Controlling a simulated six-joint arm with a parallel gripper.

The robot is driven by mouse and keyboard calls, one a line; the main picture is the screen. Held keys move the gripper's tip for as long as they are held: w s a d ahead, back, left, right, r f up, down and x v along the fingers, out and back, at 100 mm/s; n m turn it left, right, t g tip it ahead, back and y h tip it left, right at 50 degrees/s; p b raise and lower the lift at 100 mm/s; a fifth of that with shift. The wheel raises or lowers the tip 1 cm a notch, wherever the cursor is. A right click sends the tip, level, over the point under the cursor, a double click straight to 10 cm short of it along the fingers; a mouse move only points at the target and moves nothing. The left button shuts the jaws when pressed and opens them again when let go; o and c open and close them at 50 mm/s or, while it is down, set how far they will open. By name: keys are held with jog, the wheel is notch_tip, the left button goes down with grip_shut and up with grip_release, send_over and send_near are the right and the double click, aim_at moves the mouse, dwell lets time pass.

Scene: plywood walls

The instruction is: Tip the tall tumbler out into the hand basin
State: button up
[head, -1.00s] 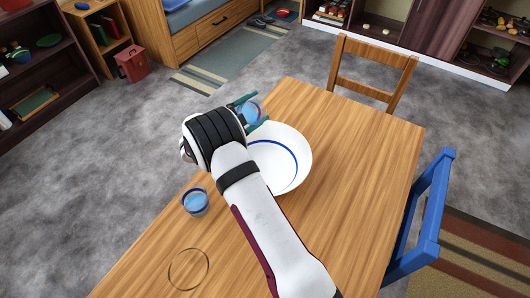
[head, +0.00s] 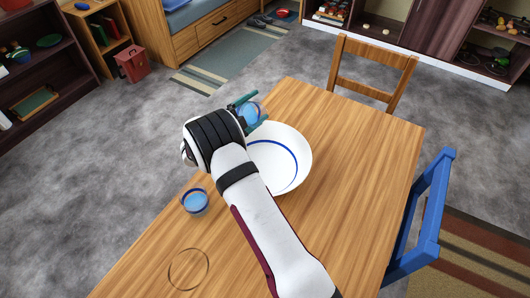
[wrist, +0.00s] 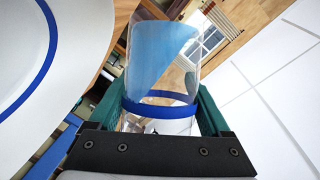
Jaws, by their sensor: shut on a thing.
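My gripper (head: 249,111) is shut on the tall tumbler (head: 254,112), a clear glass with a blue band, beside the far-left rim of the hand basin. In the wrist view the tumbler (wrist: 162,65) sits between the green fingers, with blue liquid inside. The liquid's surface runs slanted across the glass, so the tumbler looks tilted. The hand basin (head: 299,156) is a white bowl with a blue ring inside, partly hidden by my arm. Its white wall also fills the left of the wrist view (wrist: 18,25). No liquid shows in its visible part.
A short glass with blue liquid (head: 195,202) stands on the table (head: 350,150) left of my arm. A thin dark ring (head: 188,269) lies near the front. A wooden chair (head: 372,75) and a blue chair (head: 425,220) stand at the edges. The table's right half is clear.

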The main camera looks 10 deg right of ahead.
jog(key=shift+f+m, duration=0.6)
jog(key=shift+f, duration=0.15)
jog(key=shift+s+f+m+t+h, duration=0.1)
jog(key=shift+f+m+t+h, duration=0.2)
jog(key=shift+m, duration=0.4)
dwell(0.5)
jog(key=shift+s+d+f+m+t+h, duration=0.1)
jog(key=shift+s+d+m+t+h, duration=0.1)
jog(key=shift+s+m, duration=0.25)
jog(key=shift+s+d+f+m+t+h, duration=0.1)
jog(key=shift+s+m+t, duration=0.1)
jog(key=shift+s+m, duration=0.2)
dwell(0.4)
jog(key=shift+s+r+m+h, duration=0.2)
jog(key=shift+r+m, duration=0.25)
jog(key=shift+r, duration=0.2)
jog(key=shift+s+r+m+h, duration=0.1)
jog(key=shift+r+m+h, duration=0.1)
jog(key=shift+r+m, duration=0.3)
dwell(0.3)
